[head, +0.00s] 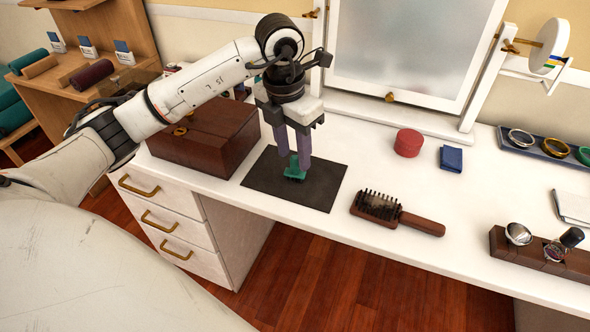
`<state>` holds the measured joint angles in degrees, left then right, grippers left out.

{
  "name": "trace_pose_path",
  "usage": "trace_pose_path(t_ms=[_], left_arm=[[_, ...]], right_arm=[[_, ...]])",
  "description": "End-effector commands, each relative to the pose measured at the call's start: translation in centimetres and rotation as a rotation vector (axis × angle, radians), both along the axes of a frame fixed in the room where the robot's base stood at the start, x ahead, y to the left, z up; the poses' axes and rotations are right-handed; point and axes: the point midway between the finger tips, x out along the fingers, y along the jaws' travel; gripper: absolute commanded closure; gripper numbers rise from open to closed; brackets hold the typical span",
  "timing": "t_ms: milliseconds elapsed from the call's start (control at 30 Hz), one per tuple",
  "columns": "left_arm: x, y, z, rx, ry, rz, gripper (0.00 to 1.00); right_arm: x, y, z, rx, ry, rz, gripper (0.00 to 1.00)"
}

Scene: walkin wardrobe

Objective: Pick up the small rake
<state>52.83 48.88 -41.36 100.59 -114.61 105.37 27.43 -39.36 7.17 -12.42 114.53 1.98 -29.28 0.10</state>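The small rake (294,173) is a small teal piece with a dark lower edge. It is at the dark mat on the white dresser top, and I cannot tell whether it touches the mat. My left gripper (294,160) points down over the mat, with its two purple-grey fingers on either side of the rake. The teal piece fills the gap between the fingertips, so the gripper looks shut on it. The fingers hide part of the rake. My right gripper is out of view.
A brown wooden box (205,140) stands left of the mat (262,184). A hairbrush (380,206) lies to its right. A red round box (408,143) and blue cloth (451,158) lie behind the brush.

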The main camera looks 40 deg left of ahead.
Motion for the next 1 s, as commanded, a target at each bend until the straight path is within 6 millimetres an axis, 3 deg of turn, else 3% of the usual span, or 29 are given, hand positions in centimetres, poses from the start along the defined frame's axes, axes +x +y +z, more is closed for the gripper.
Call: trace_pose_path(t_ms=[200,467,700,1000], left_arm=[[0.4,-0.1,-2.8,-0.001,0.001,-0.001,0.62],[0.4,-0.1,-3.0,-0.001,-0.001,-0.002,0.62],[0.4,-0.1,-2.9,-0.001,-0.001,-0.002,1.0],[0.4,0.0,-2.9,-0.001,-0.001,-0.002,1.0]], right_arm=[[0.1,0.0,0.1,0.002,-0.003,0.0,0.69],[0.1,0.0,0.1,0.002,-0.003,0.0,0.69],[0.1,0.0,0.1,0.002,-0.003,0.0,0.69],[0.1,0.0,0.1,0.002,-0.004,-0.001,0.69]])
